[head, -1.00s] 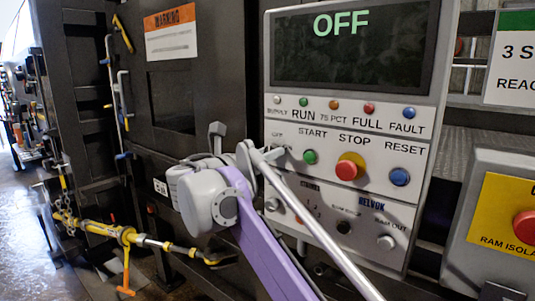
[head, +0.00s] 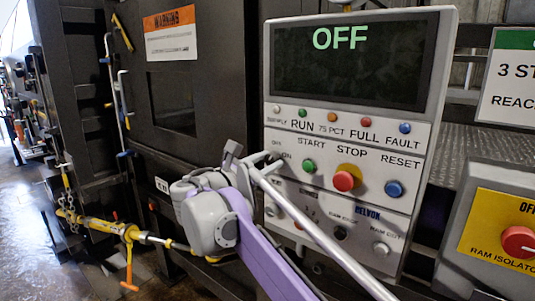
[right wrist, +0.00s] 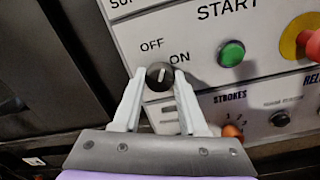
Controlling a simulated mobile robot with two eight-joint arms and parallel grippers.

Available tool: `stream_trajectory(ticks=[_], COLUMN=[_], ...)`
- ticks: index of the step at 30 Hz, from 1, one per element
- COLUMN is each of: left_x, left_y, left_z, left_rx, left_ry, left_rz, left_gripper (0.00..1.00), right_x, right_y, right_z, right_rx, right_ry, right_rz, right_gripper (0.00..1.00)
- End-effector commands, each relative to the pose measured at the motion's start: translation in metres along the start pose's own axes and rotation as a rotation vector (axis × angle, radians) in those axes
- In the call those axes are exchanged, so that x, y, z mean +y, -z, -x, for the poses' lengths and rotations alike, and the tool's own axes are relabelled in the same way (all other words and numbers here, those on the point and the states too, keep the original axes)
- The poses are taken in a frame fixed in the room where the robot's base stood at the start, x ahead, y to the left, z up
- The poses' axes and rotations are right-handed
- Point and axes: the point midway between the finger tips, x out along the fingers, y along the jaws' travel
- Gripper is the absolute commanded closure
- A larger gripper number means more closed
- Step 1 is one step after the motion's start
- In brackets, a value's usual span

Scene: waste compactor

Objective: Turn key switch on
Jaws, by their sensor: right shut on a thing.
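The key switch (right wrist: 161,76) is a round black knob with a pale mark, on the control panel (head: 340,118) below and between its OFF and ON labels. The mark points roughly upward, leaning slightly right. My right gripper (right wrist: 160,80) has its pale fingers on both sides of the knob, shut on it. In the head view my right gripper (head: 262,164) is at the panel's left edge and hides the knob. The panel's display (head: 350,60) reads OFF in green. My left gripper is not in view.
The green START button (head: 309,166), red STOP button (head: 344,180) and blue RESET button (head: 394,188) are to the right of the switch. A red isolator knob (head: 518,241) is on a yellow plate at far right. A yellow bar (head: 100,226) is low at left.

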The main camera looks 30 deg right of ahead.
Motion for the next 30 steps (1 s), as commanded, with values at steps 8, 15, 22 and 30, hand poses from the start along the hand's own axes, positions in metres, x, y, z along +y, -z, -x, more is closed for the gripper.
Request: stream_trajectory(ticks=[8, 15, 22, 30], left_x=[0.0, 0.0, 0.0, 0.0], left_y=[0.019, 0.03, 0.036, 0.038], left_z=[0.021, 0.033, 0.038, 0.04], left_rx=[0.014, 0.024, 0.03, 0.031], left_ry=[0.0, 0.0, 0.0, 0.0], left_rz=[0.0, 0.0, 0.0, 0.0], left_gripper=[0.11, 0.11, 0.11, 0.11], right_x=[0.002, 0.001, 0.001, 0.0], right_y=[-0.004, -0.003, -0.002, -0.001], right_z=[0.0, 0.0, 0.0, 0.0], right_rx=[-0.009, -0.014, -0.016, -0.017], right_ry=[0.0, 0.001, 0.001, 0.001], right_rz=[-0.248, -0.411, -0.503, -0.539], right_gripper=[1.0, 1.0, 1.0, 1.0])
